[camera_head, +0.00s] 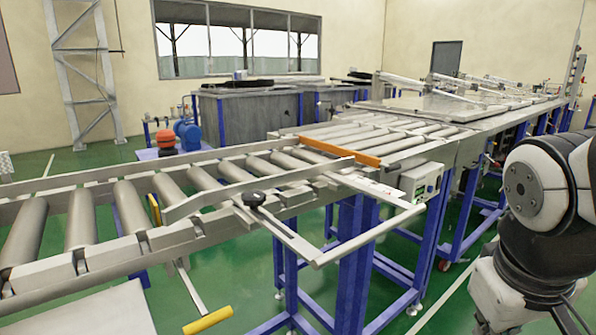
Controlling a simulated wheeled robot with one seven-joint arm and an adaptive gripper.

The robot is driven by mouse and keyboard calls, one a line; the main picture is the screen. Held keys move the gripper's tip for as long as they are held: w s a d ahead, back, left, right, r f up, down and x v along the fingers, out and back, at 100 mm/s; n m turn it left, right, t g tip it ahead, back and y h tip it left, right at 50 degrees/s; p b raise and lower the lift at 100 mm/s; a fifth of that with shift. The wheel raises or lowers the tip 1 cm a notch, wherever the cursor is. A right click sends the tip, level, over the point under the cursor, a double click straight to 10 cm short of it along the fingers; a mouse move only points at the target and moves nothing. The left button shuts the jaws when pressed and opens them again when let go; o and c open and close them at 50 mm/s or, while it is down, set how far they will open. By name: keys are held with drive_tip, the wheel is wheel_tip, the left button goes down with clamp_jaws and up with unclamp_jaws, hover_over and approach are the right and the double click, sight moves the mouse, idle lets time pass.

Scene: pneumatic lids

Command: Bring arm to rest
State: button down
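Links of my arm, white and black, fill the right edge of the head view. The joint with a round black cap is nearest the camera, and a lower white link hangs below it. My gripper is not in view, so its fingers and anything in them are hidden.
A roller conveyor (75,228) runs from the left front to the back right. A metal handle frame (340,252) and a yellow-gripped lever (207,320) stick out from it. A control box (421,182) sits on its side. Green floor (235,275) shows below.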

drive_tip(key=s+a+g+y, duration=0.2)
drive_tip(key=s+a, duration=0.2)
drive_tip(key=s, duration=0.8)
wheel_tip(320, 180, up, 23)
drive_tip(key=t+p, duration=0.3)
drive_tip(key=p, duration=1.8)
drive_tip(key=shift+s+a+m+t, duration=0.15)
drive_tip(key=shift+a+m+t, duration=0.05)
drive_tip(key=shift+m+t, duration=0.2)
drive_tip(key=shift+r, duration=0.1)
